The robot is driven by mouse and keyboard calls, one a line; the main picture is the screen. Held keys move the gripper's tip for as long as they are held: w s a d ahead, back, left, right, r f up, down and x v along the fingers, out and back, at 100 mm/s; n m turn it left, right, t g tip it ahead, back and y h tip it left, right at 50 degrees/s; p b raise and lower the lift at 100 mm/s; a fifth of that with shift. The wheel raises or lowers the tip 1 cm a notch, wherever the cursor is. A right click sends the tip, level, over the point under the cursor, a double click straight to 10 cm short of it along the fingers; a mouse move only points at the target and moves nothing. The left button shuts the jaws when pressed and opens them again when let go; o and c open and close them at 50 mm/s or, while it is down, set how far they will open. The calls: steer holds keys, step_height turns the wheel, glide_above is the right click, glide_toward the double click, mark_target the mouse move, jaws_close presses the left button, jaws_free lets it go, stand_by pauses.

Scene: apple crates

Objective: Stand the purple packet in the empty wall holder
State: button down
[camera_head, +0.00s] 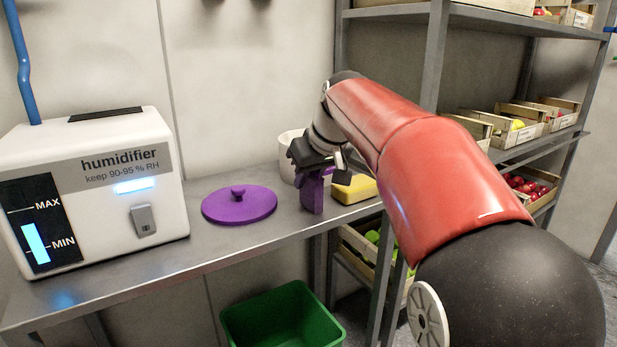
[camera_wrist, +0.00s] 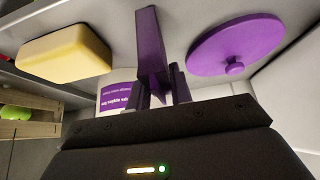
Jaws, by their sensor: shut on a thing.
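A narrow purple block-like object, which I take as the purple packet (camera_head: 312,194), is between the fingers of my gripper (camera_head: 320,172) above the steel bench. My gripper is shut on it. The packet stands roughly upright, its lower end close to the bench; I cannot tell whether it touches. In the wrist view the packet (camera_wrist: 150,45) extends away from my gripper (camera_wrist: 160,97). I cannot make out an empty wall holder; only dark shapes are cut off at the top of the wall.
A white tub (camera_head: 287,143) with a purple label is behind my gripper. A purple lid (camera_head: 240,206) lies left of the packet, a yellow sponge (camera_head: 354,190) right. A humidifier (camera_head: 90,190) stands left on the bench (camera_head: 200,250). Crate shelves (camera_head: 440,60) rise at right; a green bin (camera_head: 283,318) is below.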

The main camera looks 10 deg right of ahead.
steer(key=shift+f, duration=0.15)
steer(key=c, duration=1.3)
jaws_free()
steer(key=shift+o, duration=0.2)
steer(key=shift+s+r, duration=0.1)
steer(key=shift+r, duration=0.3)
steer(key=p+v, duration=0.2)
steer(key=v, duration=1)
steer(key=s+a+f+m+h, duration=0.2)
steer(key=s+f+m, duration=0.1)
steer(key=s+f, duration=1.9)
step_height(320, 180, down, 3)
steer(key=shift+s+r+m+g, duration=0.15)
steer(key=shift+s+m+g, duration=0.15)
steer(key=shift+r, duration=0.1)
